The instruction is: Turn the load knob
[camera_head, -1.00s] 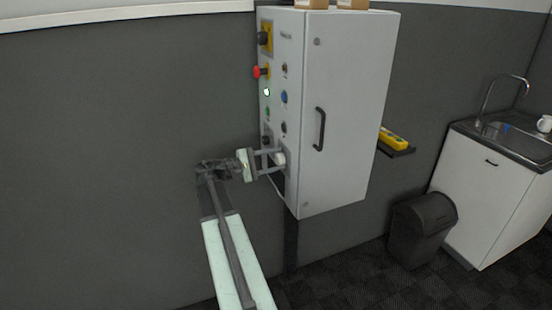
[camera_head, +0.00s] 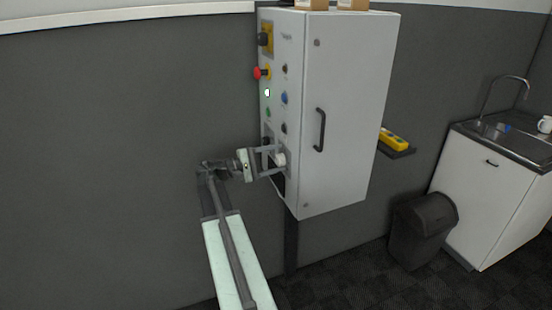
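The control cabinet (camera_head: 345,110) is a tall pale box on the wall. Its narrow left face carries a column of knobs, buttons and lamps. A pale knob (camera_head: 280,159) sits low on that face; its label is too small to read, so I cannot tell for certain that it is the load knob. My gripper (camera_head: 276,160) is at this pale knob, one finger above it and one below. The fingers look spread, with gaps to the knob. The knob's far side and part of the lower panel are hidden behind the fingers.
The cabinet door has a black handle (camera_head: 320,129). A bin (camera_head: 422,228) and sink unit (camera_head: 492,185) stand right. The wall left is clear.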

